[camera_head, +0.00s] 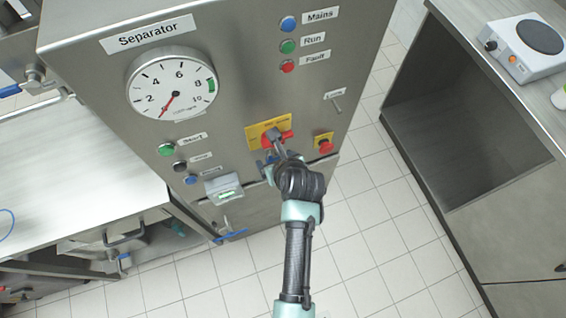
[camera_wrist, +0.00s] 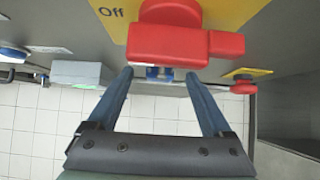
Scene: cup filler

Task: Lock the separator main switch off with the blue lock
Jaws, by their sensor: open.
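The separator main switch is a red rotary handle (camera_head: 286,135) on a yellow plate (camera_head: 254,131), on the front of the steel separator cabinet. In the wrist view the red handle (camera_wrist: 170,45) lies crosswise, and "Off" shows on the plate (camera_wrist: 112,12) at its upper left. A small blue part (camera_wrist: 160,73), seemingly the blue lock, shows just below the handle; most of it is hidden, so I cannot tell whether its shackle is through the switch. My gripper (camera_wrist: 159,75) is open, its two fingers apart on either side of this blue part.
A red emergency button (camera_head: 325,146) on yellow is to the switch's right. Green, black and blue buttons (camera_head: 190,179) and a small grey box (camera_head: 223,188) are to its left. A gauge (camera_head: 171,84) is above. Tiled floor (camera_head: 372,245) is free at lower right.

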